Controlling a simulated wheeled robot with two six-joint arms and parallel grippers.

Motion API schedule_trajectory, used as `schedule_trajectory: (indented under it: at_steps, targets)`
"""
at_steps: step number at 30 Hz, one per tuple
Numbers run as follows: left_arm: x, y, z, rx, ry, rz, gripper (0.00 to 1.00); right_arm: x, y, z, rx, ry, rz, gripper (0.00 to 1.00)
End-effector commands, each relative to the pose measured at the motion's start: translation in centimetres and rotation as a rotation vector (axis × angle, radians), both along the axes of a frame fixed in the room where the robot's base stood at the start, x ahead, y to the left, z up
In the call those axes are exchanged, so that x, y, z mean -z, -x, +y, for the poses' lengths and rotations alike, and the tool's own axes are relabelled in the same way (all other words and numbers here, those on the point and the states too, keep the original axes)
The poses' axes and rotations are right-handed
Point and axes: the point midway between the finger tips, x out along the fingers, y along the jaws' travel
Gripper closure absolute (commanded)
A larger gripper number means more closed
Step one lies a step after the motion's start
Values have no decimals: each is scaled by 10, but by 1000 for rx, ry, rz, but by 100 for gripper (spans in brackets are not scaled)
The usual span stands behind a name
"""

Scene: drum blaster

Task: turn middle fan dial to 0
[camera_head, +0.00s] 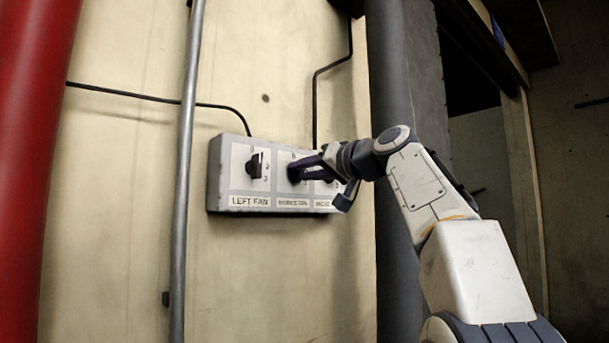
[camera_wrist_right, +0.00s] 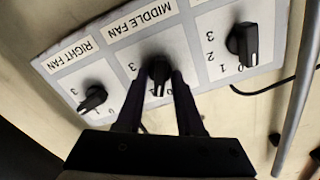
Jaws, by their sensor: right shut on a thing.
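A grey control box (camera_head: 215,178) on the wall carries three black dials on white plates. The middle fan dial (camera_wrist_right: 157,68) sits between the fingers of my right gripper (camera_wrist_right: 161,80), which is shut on it. Its white mark points toward the bottom of the wrist view, away from the MIDDLE FAN label; the fingers partly cover the numbers, so I cannot tell which one it meets. In the head view my right gripper (camera_head: 296,172) covers most of this dial. My left gripper is not in view.
The left fan dial (camera_head: 254,166) and the right fan dial (camera_wrist_right: 93,98) flank the middle one closely. A thin grey pipe (camera_head: 187,150) and a red pipe (camera_head: 40,130) run up the wall at left. A thick dark pipe (camera_head: 390,75) stands right of the box. Black cables run along the wall.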

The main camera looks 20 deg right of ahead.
Motion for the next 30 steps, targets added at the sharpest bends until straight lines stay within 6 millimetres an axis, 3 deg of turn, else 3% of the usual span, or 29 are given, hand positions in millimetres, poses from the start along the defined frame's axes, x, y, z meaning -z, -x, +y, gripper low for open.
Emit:
schedule_trajectory:
  at_steps: [15, 30]
  targets:
    - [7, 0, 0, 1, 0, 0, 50, 3, -1, 1, -4, 370, -126, 100]
    - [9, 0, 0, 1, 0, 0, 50, 3, -1, 0, -4, 470, -161, 100]
